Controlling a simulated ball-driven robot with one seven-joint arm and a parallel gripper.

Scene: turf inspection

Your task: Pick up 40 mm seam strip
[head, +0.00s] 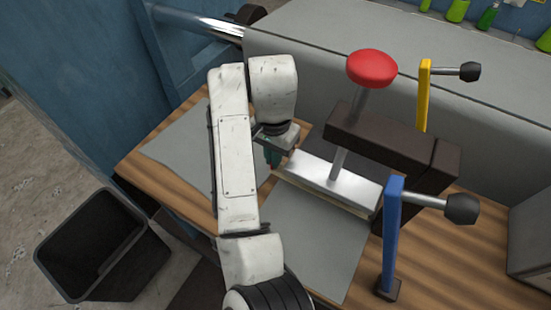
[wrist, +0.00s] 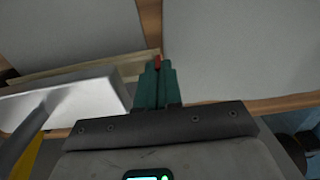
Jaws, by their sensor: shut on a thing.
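My gripper (wrist: 156,78) has teal fingers, shut on a small red strip (wrist: 157,62). Only a short end of the strip shows at the fingertips, so its length cannot be told. I take it to be the seam strip. In the head view my gripper (head: 272,158) is over the workbench, just left of the silver press plate (head: 333,183), partly hidden by my arm. Whether the strip touches the surface below cannot be told.
The press has a brown arm (head: 385,140) and a red knob (head: 371,68). A blue lever post (head: 392,235) and a yellow one (head: 424,95) stand nearby. Grey sheets (head: 305,245) lie on the wooden bench (head: 460,245). A black bin (head: 103,245) stands at left.

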